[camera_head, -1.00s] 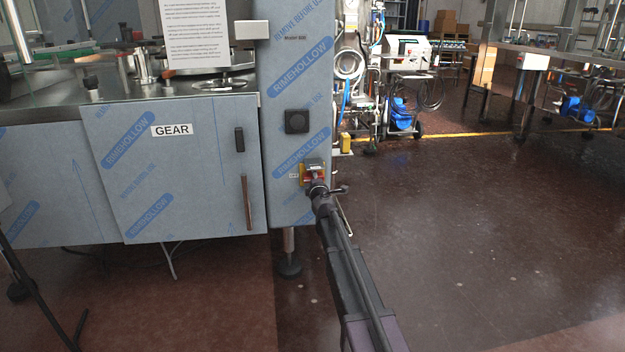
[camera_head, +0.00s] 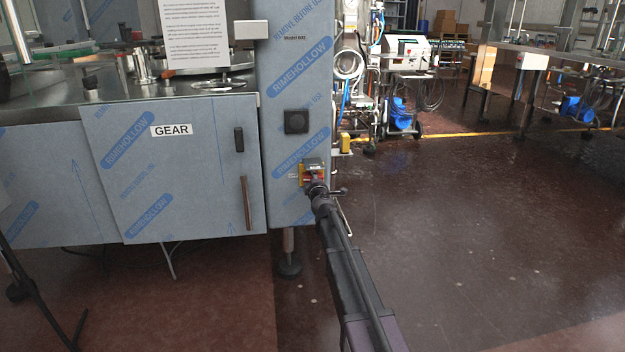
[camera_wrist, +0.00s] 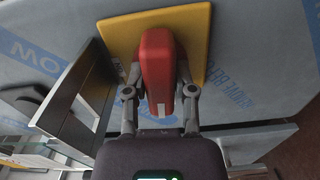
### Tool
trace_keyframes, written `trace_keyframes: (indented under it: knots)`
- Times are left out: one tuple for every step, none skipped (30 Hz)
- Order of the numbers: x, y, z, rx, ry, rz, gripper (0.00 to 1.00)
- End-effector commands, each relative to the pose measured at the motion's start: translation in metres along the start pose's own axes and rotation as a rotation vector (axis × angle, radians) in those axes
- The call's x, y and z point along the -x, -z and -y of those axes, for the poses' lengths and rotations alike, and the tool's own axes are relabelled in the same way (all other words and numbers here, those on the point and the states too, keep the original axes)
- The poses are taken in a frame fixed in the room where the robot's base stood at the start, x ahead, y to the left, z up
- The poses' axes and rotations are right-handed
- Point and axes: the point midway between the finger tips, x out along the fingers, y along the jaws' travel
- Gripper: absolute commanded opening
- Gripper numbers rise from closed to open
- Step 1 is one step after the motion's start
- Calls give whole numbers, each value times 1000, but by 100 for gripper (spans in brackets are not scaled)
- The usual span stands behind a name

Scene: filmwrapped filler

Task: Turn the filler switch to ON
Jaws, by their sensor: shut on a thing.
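The filler switch is a red handle (camera_wrist: 160,70) on a yellow plate (camera_wrist: 197,25), seen close up in the wrist view. In the head view the switch's yellow plate (camera_head: 304,180) shows low on the grey filler column (camera_head: 296,85), mostly covered by my arm. My gripper (camera_wrist: 160,85) is shut on the red handle, with one finger on each side of it. In the head view my gripper (camera_head: 316,186) reaches the switch from the lower right. The ON and OFF marks are not readable.
A black square fitting (camera_head: 296,121) sits above the switch on the column. The GEAR door (camera_head: 165,185) with its long handle (camera_head: 247,203) is to the left. Open floor (camera_head: 470,230) lies to the right. Other machines stand at the back right.

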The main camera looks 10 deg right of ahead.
Motion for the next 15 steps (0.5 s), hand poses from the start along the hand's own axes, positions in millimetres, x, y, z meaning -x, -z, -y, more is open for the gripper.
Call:
trace_keyframes:
  knots:
    - [-1, 0, 0, -26, 0, -2, 0]
    - [-1, 1, 0, -44, 0, -2, 0]
    - [-1, 1, 0, -71, 0, -2, 0]
    - [-1, 1, 0, -94, 0, -2, 0]
    - [-1, 1, 0, -115, 0, -2, 0]
    - [-1, 1, 0, -148, 0, -2, 0]
    - [-1, 1, 0, -173, 0, -2, 0]
    - [-1, 1, 0, -199, 0, -2, 0]
    - [-1, 1, 0, -235, 0, -2, 0]
    - [-1, 1, 0, -263, 0, -2, 0]
    - [-1, 1, 0, -291, 0, -2, 0]
    - [-1, 1, 0, -329, 0, -2, 0]
    - [-1, 1, 0, -358, 0, -2, 0]
    - [-1, 1, 0, -386, 0, -2, 0]
    - [-1, 1, 0, -424, 0, -2, 0]
